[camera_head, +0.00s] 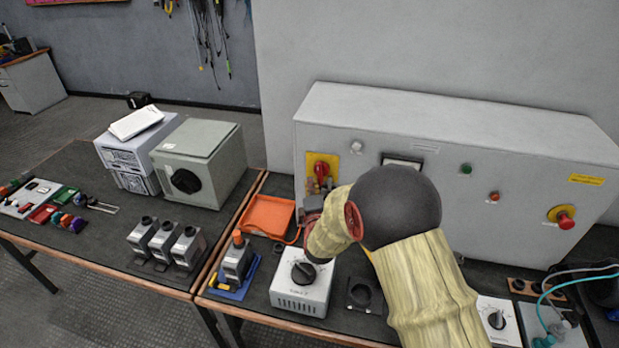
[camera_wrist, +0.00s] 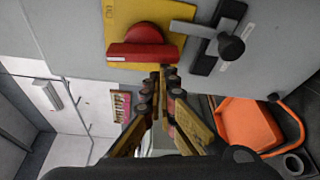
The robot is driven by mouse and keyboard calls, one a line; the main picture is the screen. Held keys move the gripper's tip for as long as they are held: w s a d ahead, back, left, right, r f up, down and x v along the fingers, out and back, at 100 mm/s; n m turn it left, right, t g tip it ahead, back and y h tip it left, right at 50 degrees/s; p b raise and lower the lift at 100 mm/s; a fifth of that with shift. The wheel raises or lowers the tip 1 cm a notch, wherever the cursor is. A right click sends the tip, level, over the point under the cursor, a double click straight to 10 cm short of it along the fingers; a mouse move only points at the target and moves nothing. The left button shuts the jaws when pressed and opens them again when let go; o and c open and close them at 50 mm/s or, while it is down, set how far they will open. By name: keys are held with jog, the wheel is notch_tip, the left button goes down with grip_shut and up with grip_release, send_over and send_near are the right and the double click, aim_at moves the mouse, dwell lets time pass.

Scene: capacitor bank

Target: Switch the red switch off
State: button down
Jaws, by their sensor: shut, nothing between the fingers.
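The red switch (camera_head: 321,168) sits on a yellow plate at the left end of the grey cabinet's front. In the wrist view the red switch (camera_wrist: 138,50) shows a raised bar handle lying across the yellow plate (camera_wrist: 122,14). My gripper (camera_wrist: 168,70) is shut and empty. Its fingertips are just beside the lower right end of the red handle in that view; I cannot tell whether they touch it. In the head view my gripper (camera_head: 314,205) is just below the switch, partly hidden by my own arm.
A black-handled lever (camera_wrist: 230,46) is mounted beside the switch. An orange tray (camera_head: 266,216) lies on the bench below, and a white box with a black dial (camera_head: 300,292) stands in front. A red button (camera_head: 565,219) is at the cabinet's right end. My arm hides the cabinet's middle.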

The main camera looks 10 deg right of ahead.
jog(key=n+p, duration=0.1)
jog(key=d+n+g, duration=0.1)
jog(key=n+p, duration=0.1)
jog(key=shift+s+d+f+h+p, duration=0.15)
jog(key=shift+s+f+h+p, duration=0.15)
jog(key=shift+f+h, duration=0.1)
jog(key=shift+d, duration=0.15)
dwell(0.6)
